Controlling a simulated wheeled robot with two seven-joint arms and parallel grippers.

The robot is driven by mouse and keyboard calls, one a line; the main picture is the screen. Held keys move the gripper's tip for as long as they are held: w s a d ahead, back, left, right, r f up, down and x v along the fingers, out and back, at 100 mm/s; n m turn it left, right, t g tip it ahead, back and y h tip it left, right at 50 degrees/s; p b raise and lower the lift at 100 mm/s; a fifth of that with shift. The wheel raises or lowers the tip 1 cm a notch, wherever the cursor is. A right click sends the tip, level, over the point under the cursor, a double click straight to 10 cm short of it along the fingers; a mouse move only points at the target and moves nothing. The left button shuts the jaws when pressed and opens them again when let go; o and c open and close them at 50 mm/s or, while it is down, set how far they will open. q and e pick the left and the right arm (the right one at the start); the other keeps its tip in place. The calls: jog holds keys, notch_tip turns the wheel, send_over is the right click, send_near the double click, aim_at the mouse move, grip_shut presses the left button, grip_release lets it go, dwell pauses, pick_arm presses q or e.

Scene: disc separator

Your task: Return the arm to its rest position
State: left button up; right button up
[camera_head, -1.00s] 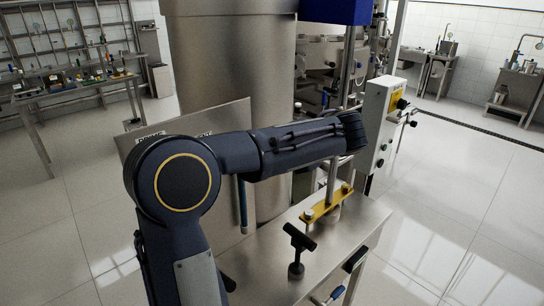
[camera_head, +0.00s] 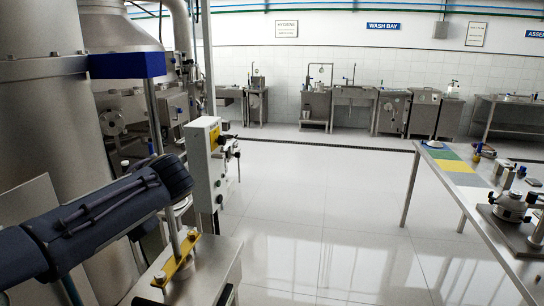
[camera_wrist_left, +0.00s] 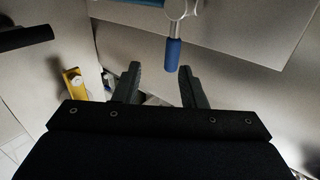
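My left arm (camera_head: 110,215) comes in at the lower left of the head view, over the steel bench. Its gripper is hidden in that view. In the left wrist view my left gripper (camera_wrist_left: 161,76) is open, with its two dark fingers apart and nothing visible between them. A blue-handled lever (camera_wrist_left: 173,54) lies beyond the fingertips, apart from them as far as I can tell. My right gripper is not in any view.
A yellow bar (camera_head: 176,262) sits on the steel bench close to my arm, with a white control box (camera_head: 206,160) behind it. A large steel vessel (camera_head: 40,120) stands at the left. A work table (camera_head: 470,190) is at the right. Open tiled floor lies between.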

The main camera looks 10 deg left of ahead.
pick_arm(q)
jog(key=s+d+f+t+h, duration=0.1)
jog(key=s+d+f+h, duration=0.5)
jog(key=s+f, duration=0.4)
jog(key=s+d+f+n+t+h, duration=0.1)
jog(key=s+d+f+h, duration=0.2)
jog(key=s+d+h, duration=0.1)
jog(key=s+d+f+n+t+h, duration=0.2)
jog(key=s+d, duration=0.4)
jog(key=d, duration=0.3)
jog(key=shift+s+f+t+h, duration=0.3)
jog(key=shift+f+h, duration=0.5)
jog(key=shift+h, duration=0.4)
jog(key=shift+r, duration=0.1)
